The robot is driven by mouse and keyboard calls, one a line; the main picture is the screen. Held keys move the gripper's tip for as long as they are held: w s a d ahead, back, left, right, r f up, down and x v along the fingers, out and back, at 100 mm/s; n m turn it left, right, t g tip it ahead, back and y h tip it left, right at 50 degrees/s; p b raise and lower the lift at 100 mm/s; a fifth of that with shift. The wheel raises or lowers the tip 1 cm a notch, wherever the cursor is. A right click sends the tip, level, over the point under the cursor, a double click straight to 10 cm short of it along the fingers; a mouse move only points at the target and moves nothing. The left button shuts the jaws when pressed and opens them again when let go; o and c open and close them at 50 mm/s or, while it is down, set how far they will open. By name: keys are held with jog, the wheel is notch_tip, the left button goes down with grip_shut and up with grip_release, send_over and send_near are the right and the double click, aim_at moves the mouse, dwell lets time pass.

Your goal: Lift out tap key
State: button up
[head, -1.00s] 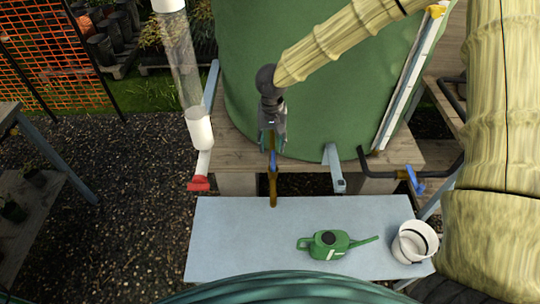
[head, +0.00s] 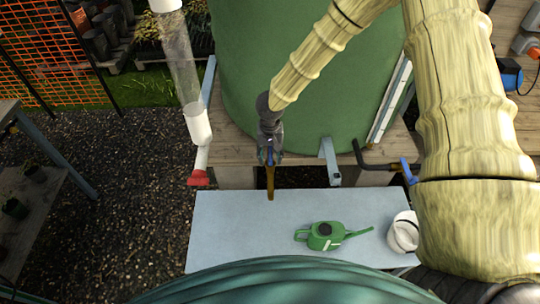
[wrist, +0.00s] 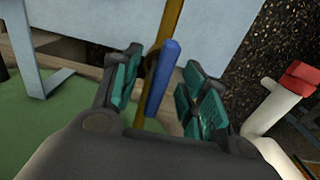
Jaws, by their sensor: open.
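A blue bar (wrist: 162,78), apparently the tap key, sits against a long brass-coloured piece (wrist: 170,30). In the head view the blue bar (head: 269,152) shows at the tip of my gripper, with the brass piece (head: 270,183) reaching out over the pale bench. My gripper (head: 269,158) is open at the front of the green tank (head: 290,70). In the wrist view its teal finger pads (wrist: 160,92) stand either side of the blue bar, with a visible gap on each side. The lower end of the bar is close to the palm. How the bar joins the brass piece is unclear.
The pale bench (head: 235,235) bears a green watering can (head: 325,236) and a white pot (head: 403,232). A clear pipe with a red-ended outlet (head: 199,177) stands left of my gripper. A blue-levered pipe (head: 408,170) and a grey bracket (head: 330,160) are to the right.

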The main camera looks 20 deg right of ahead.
jog(key=shift+s+f, duration=0.1)
jog(key=shift+f, duration=0.3)
jog(key=shift+c, duration=0.3)
grip_shut()
